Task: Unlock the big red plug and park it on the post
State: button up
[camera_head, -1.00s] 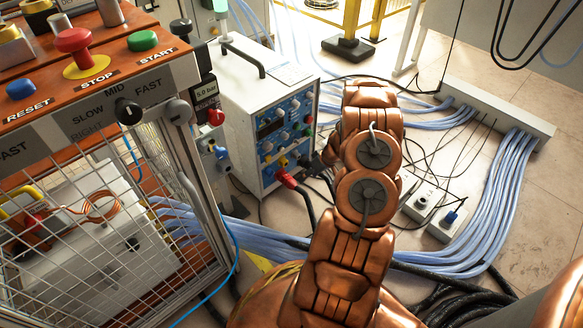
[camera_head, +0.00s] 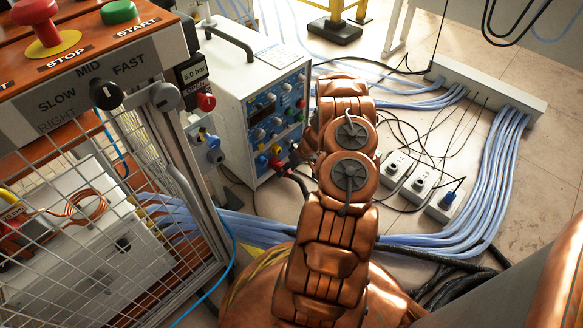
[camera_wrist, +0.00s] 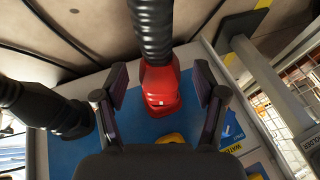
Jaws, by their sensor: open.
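The big red plug (camera_wrist: 160,88) is in the middle of the wrist view, against the blue front panel, with a thick black ribbed cable (camera_wrist: 152,30) running from it. My gripper (camera_wrist: 161,84) is open, with one finger on each side of the plug; I cannot tell whether either touches it. In the head view the plug (camera_head: 276,162) is a small red patch low on the blue panel of the white power unit (camera_head: 226,88), partly hidden by my arm. My gripper is hidden there behind the arm. I cannot make out the parking post.
A black connector (camera_wrist: 65,115) with a thick cable is left of the plug in the wrist view. The caged bench (camera_head: 100,215) stands left of the unit. Blue hoses (camera_head: 490,190) and sockets (camera_head: 420,183) lie on the floor to the right.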

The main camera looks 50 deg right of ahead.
jog(key=shift+f, duration=0.15)
jog(key=shift+c, duration=0.4)
grip_shut()
dwell(0.5)
jog(key=shift+w+a+h+p, duration=0.15)
jog(key=shift+h+p, duration=0.25)
jog(key=shift+p, duration=0.15)
jog(key=shift+h, duration=0.3)
jog(key=shift+b, duration=0.45)
jog(key=shift+h+b, duration=0.4)
jog(key=shift+n+b, duration=0.3)
jog(key=shift+b, duration=0.6)
jog(key=shift+h+b, duration=0.4)
jog(key=shift+b, duration=0.45)
